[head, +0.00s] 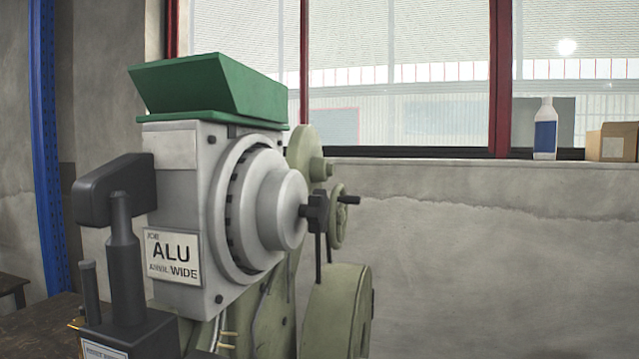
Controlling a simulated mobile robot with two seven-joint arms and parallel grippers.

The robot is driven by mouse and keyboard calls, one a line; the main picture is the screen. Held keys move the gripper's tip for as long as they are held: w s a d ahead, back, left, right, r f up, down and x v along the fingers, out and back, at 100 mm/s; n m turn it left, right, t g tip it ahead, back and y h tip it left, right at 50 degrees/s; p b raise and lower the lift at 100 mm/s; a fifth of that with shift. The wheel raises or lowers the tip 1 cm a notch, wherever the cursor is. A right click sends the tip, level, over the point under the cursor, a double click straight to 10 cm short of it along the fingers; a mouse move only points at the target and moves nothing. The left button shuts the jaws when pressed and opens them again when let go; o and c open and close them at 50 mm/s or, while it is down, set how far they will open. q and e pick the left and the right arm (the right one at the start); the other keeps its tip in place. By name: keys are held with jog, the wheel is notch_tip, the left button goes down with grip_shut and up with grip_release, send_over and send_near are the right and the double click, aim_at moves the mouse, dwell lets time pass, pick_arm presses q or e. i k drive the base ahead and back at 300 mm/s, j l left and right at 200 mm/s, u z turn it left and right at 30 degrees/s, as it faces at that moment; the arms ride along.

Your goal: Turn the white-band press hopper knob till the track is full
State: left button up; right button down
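A grey press head (190,215) with a green hopper (205,88) on top fills the left half of the head view. A blank pale plate (175,149) is on its front, above a sign (173,258) reading "JOB ALU ANVIL WIDE". A round, stepped grey drum (285,208) sticks out of its right side. A small dark fitting with a handle (318,211) sits at the drum's right end; I cannot tell whether this is the hopper knob. No rivet track can be made out clearly. Neither of my grippers is in view.
Green wheels and guards (337,312) stand behind and below the drum. A black arm and post (124,255) stand at the front left. A bottle (545,130) and a cardboard box (612,142) are on the windowsill. The right side is open before a bare wall.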

aim_at(317, 213)
jog(key=i+l+u, duration=0.15)
jog(key=i+l, duration=0.6)
